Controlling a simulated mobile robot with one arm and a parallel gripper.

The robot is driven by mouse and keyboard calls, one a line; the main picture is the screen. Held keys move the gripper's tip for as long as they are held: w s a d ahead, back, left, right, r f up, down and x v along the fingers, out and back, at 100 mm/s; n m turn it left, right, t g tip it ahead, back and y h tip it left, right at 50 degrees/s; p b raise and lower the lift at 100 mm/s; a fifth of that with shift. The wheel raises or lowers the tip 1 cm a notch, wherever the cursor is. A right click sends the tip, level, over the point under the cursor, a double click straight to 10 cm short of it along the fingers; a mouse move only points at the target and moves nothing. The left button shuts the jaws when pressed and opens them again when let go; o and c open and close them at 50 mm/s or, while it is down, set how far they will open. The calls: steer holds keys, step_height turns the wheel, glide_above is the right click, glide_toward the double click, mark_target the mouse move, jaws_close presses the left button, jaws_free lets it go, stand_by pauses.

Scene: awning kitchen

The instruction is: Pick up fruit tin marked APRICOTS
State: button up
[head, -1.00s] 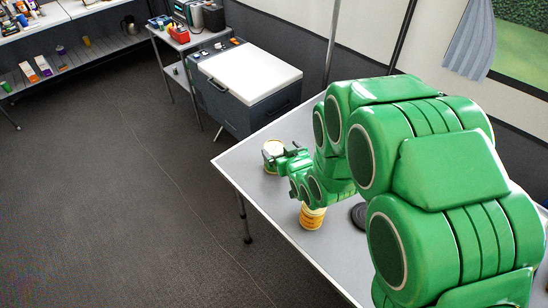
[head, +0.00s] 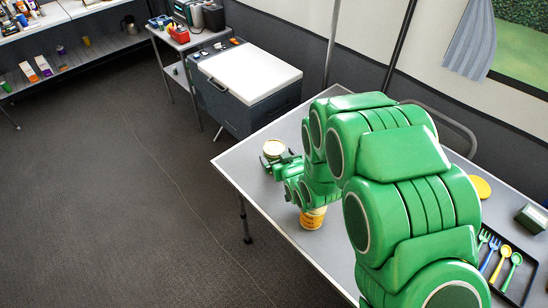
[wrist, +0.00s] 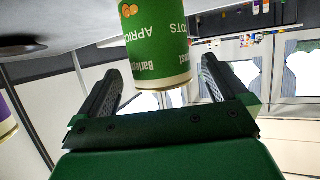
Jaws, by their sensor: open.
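The fruit tin (wrist: 156,50) has a green label reading APRICOTS, upside down in the wrist view. It appears ahead of my gripper (wrist: 161,72), between the two fingertips, with a visible gap on each side. In the head view a tin with a pale lid (head: 274,147) stands near the table's left corner. My gripper (head: 279,159) is right beside it, open and empty, and partly covers its side. I cannot tell how far the fingers reach around the tin.
A yellow-orange tin (head: 312,218) stands on the table (head: 240,168) just below my wrist. A cutlery tray (head: 527,262), a yellow disc (head: 480,187) and a dark green box (head: 532,217) are at the right. A purple item (wrist: 5,115) shows at the wrist view's left edge.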

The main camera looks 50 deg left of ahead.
steer(key=shift+x, duration=2.2)
steer(key=shift+c, duration=0.2)
steer(key=c, duration=1.3)
steer(key=shift+r, duration=0.15)
